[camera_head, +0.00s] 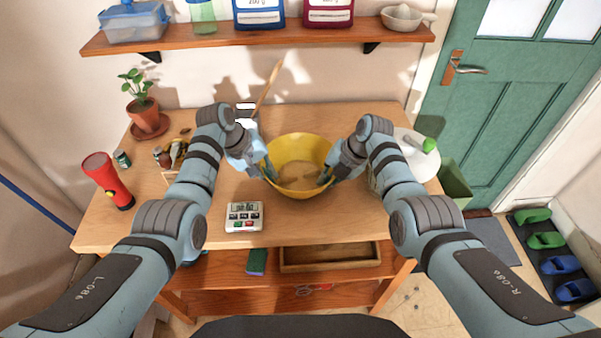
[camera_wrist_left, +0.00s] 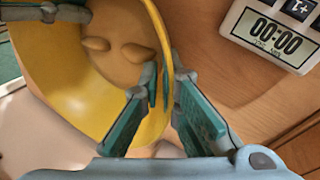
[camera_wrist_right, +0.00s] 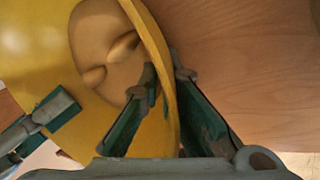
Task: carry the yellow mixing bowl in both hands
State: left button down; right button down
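The yellow mixing bowl (camera_head: 300,143) is between my two grippers over the wooden table, with tan dough (camera_head: 299,172) inside. It looks about level; I cannot tell whether its base touches the table. My left gripper (camera_head: 268,171) holds the bowl's left rim, one finger inside and one outside. The left wrist view shows these fingers (camera_wrist_left: 165,88) closed on the bowl wall (camera_wrist_left: 60,85). My right gripper (camera_head: 326,177) holds the right rim the same way. Its fingers (camera_wrist_right: 163,80) pinch the wall (camera_wrist_right: 40,50) in the right wrist view. The bowl's underside is hidden.
A kitchen scale or timer (camera_head: 244,217) lies in front of the bowl at left. A red flashlight (camera_head: 107,180) and potted plant (camera_head: 142,108) stand at the left. A white round plate or board (camera_head: 417,160) is at right, partly behind my right arm. A shelf (camera_head: 200,36) hangs above.

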pick_arm(q)
jog(key=shift+r, duration=0.1)
pick_arm(e)
jog(key=shift+r, duration=0.1)
